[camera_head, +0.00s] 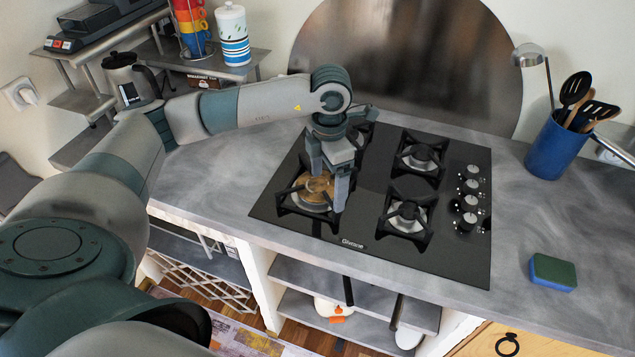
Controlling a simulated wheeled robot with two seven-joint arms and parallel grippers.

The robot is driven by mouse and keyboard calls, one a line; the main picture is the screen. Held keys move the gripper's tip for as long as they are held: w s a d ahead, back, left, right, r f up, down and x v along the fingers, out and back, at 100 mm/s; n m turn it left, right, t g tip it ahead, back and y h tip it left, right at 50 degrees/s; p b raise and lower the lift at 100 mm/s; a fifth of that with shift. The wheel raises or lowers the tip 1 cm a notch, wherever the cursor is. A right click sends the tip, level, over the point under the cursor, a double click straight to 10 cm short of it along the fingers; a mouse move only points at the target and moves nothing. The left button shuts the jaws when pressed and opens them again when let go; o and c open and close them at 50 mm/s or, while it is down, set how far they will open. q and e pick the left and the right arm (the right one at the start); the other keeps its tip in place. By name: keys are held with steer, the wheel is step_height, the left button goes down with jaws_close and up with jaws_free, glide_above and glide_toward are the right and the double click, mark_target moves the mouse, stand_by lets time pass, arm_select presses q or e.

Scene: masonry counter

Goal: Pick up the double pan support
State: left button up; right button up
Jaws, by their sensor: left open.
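Black pan supports sit on the black glass cooktop (360,237). One pan support (292,201) is around the front left burner, which has a brownish cap (315,188). Others are around the back right burner (421,158) and the front right burner (408,214); one at the back left is mostly hidden by my arm. I cannot tell which of them are joined as the double pan support. My left gripper (328,190) points down over the front left burner, open, its fingers apart. Whether it touches the support is unclear. My right gripper is not in view.
Control knobs (468,198) line the cooktop's right side. A blue utensil holder (556,147) and a sponge (552,272) stand to the right. A round metal panel (420,60) rises behind. A coffee press (131,80) and shelves are at left. The counter between cooktop and sponge is clear.

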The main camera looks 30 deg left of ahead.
mark_target(331, 201)
arm_select(q)
steer(key=shift+f, duration=0.15)
steer(key=shift+w+d+f+p, duration=0.1)
steer(key=shift+w+f+p, duration=0.05)
steer(key=shift+f+p, duration=0.3)
steer(key=shift+w+d+f+p, duration=0.1)
steer(key=shift+f+p, duration=0.25)
steer(key=shift+p, duration=0.2)
step_height(331, 201, down, 2)
steer(key=shift+w+f+p, duration=0.1)
steer(key=shift+w+p, duration=0.05)
steer(key=shift+p, duration=0.5)
steer(key=shift+f, duration=0.7)
steer(key=shift+c, duration=0.7)
steer(key=c, duration=1.4)
steer(key=shift+w+r, duration=0.1)
steer(key=shift+r, duration=0.05)
